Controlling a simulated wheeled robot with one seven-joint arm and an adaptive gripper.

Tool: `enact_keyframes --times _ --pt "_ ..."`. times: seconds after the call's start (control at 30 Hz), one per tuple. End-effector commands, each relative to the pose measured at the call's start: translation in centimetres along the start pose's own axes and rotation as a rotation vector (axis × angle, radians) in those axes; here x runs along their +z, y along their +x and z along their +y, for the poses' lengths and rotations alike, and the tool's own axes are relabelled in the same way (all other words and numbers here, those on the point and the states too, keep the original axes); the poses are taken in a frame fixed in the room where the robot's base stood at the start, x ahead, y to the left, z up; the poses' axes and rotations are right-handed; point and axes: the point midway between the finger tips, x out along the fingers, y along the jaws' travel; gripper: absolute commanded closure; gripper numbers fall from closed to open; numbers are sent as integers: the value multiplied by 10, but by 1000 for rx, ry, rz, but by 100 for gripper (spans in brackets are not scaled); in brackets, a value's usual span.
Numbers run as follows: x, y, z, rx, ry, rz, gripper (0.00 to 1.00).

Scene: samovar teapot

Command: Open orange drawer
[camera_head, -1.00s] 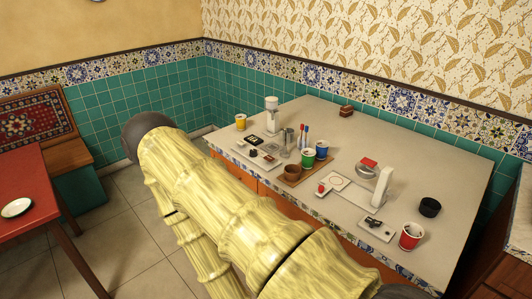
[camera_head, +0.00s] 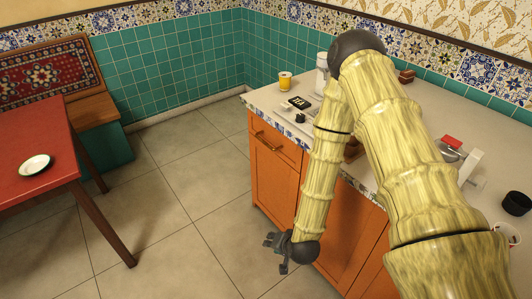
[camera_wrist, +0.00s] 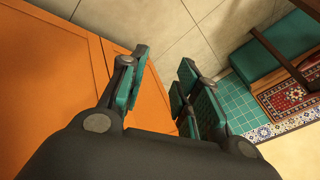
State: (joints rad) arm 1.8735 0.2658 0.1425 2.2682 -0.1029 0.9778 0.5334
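The orange drawer (camera_head: 282,143) is at the top left of the orange cabinet under the counter, in the head view. It looks shut. Its brass handle (camera_head: 265,142) runs across its front. My gripper (camera_head: 276,248) hangs low, well below the drawer and near the lower cabinet front. In the wrist view, my gripper (camera_wrist: 160,82) has its teal-padded fingers apart with nothing between them. Orange cabinet panels (camera_wrist: 45,75) fill the left of that view; I cannot tell which panel is the drawer there. My arm hides part of the cabinet.
A cabinet door (camera_head: 270,190) is below the drawer. The counter (camera_head: 460,100) holds a yellow cup (camera_head: 285,82) and other small items.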

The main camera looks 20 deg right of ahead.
Motion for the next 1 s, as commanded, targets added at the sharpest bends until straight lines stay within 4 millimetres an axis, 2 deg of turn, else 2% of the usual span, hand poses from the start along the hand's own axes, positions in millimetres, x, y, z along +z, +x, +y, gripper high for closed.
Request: enact_keyframes --times 0.03,0.1,0.2,0.3,0.4,0.5,0.6,0.73,1.0 --pt "-24 26 -14 -69 96 66 68" --pt "-60 42 -41 -170 227 146 68" --pt "-116 55 -76 -324 415 246 68" --pt "-169 57 -105 -475 581 325 68" --pt "-213 52 -126 -609 713 378 68" --pt "-245 43 -140 -710 805 409 68" --pt "-263 37 -147 -770 858 425 68" --pt "-274 35 -153 -800 882 431 68" --pt "-296 57 -169 -799 880 430 68"
